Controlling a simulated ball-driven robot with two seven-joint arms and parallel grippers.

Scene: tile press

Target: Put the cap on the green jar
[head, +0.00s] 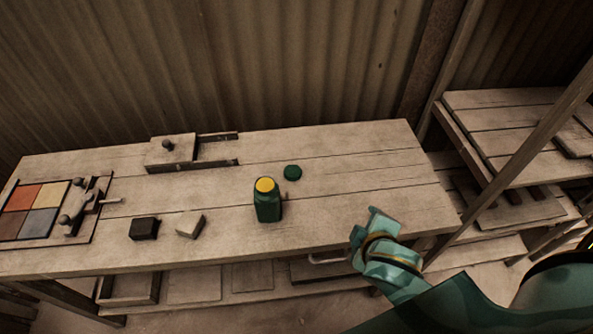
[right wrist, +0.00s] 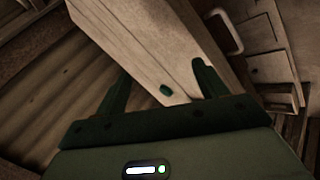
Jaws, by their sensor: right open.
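The green jar (head: 267,205) stands upright on the wooden workbench (head: 340,185). A yellow round surface shows at its open-looking top. The green cap (head: 292,172) lies on the bench behind and to the right of the jar, apart from it. My right gripper (head: 364,226) is at the bench's front right part, to the right of the jar and cap, touching neither. In the right wrist view its two fingers (right wrist: 162,86) are apart with nothing held. A small green item shows beyond them; I cannot tell whether it is cap or jar. My left gripper is out of view.
A black block (head: 144,229) and a pale block (head: 190,225) lie left of the jar. A framed tile panel with a press (head: 75,208) is at the far left. A wooden slide fixture (head: 172,152) stands at the back. Shelves (head: 510,130) stand at right.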

